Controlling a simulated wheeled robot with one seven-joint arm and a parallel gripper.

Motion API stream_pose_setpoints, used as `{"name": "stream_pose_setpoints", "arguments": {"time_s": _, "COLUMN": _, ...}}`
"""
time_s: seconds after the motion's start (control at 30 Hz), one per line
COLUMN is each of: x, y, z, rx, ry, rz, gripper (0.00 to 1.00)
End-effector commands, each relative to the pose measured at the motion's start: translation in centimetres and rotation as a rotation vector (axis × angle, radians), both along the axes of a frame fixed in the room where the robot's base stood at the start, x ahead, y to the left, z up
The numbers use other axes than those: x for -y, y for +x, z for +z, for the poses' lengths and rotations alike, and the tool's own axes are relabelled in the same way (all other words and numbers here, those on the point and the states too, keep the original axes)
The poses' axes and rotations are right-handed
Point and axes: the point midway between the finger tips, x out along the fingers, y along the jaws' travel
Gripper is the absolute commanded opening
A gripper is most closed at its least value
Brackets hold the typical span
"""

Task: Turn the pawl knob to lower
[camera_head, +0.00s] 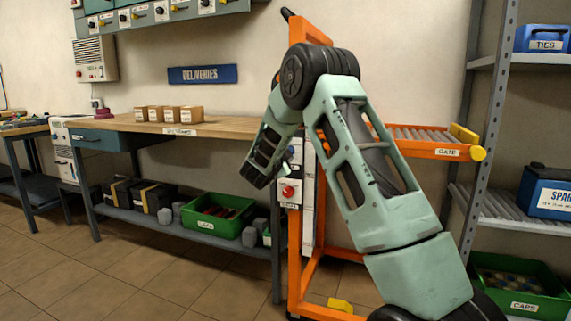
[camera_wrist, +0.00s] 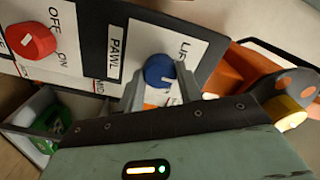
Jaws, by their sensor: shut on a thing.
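The pawl knob (camera_wrist: 159,71) is a round blue knob on a white plate, beside a label reading PAWL, in the wrist view. My gripper (camera_wrist: 161,80) has its two grey fingers on either side of this knob and is shut on it. A short white mark shows on the knob near its lower edge. In the head view the control panel (camera_head: 308,205) stands on the orange frame, and my arm hides most of the gripper.
A red knob (camera_wrist: 32,40) marked OFF and ON sits on the same panel, left of the pawl knob. The orange frame (camera_head: 299,265) carries a roller bed with a GATE label (camera_head: 447,152). A workbench (camera_head: 225,126) stands left, a grey shelf rack (camera_head: 491,120) right.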

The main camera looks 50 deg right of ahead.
Motion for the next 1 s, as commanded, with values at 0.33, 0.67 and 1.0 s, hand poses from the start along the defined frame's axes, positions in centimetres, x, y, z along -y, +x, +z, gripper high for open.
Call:
{"name": "stream_pose_setpoints", "arguments": {"time_s": 0.33, "x": -0.05, "y": -0.05, "z": -0.73, "rx": 0.302, "ry": 0.126, "rz": 0.000, "gripper": 0.13}}
{"name": "stream_pose_setpoints", "arguments": {"time_s": 0.67, "x": -0.05, "y": -0.04, "z": -0.65, "rx": 0.539, "ry": 0.226, "rz": -0.001, "gripper": 0.13}}
{"name": "stream_pose_setpoints", "arguments": {"time_s": 1.0, "x": -0.05, "y": -0.03, "z": -0.41, "rx": 0.666, "ry": 0.280, "rz": -0.001, "gripper": 0.13}}
